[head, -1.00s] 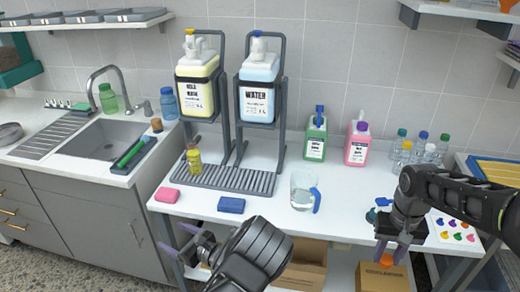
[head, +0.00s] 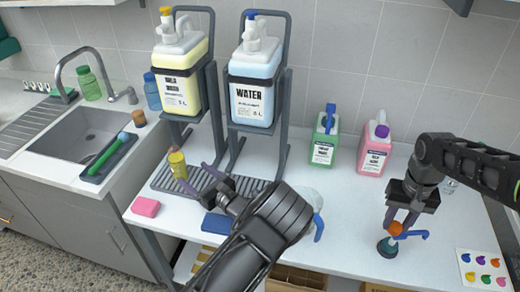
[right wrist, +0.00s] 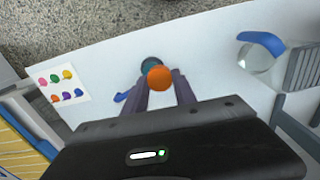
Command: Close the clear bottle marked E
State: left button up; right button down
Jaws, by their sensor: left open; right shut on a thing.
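A small bottle with yellow contents (head: 177,164) stands on the grey grate below the left dispenser. Any letter on it is too small to read, and I cannot tell whether its top is covered. My left gripper (head: 199,180) is open, its fingers pointing at this bottle from the right, apparently apart from it. My right gripper (head: 398,217) is shut on a small orange round piece (head: 395,229), also seen in the right wrist view (right wrist: 160,77). A dark teal round item (head: 387,247) and a blue piece (head: 413,235) lie close to it over the table.
Two large dispensers, yellow (head: 181,75) and WATER (head: 254,85), stand in grey racks. A pink sponge (head: 146,207) and blue sponge (head: 216,223) lie in front. My left arm partly hides a clear jug (head: 309,197). Green (head: 324,140) and pink (head: 374,148) jugs stand behind.

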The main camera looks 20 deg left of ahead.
aim_at(184, 167)
pick_arm(q)
jog(key=shift+s, duration=0.15)
pick_arm(e)
jog(key=shift+s+r, duration=0.1)
jog(key=shift+s, duration=0.05)
pick_arm(q)
jog(key=shift+a, duration=0.1)
jog(key=shift+w+a, duration=0.2)
jog(key=shift+a, duration=0.05)
pick_arm(e)
jog(key=shift+f, duration=0.2)
pick_arm(q)
jog(key=b+x, duration=0.1)
jog(key=x, duration=0.4)
jog(key=shift+w+a+f+b, duration=0.1)
jog(key=shift+w+a+b, duration=0.05)
jog(key=shift+a+b, duration=0.25)
pick_arm(e)
jog(key=shift+f, duration=0.75)
pick_arm(q)
jog(key=shift+a, duration=0.1)
jog(key=shift+a, duration=0.1)
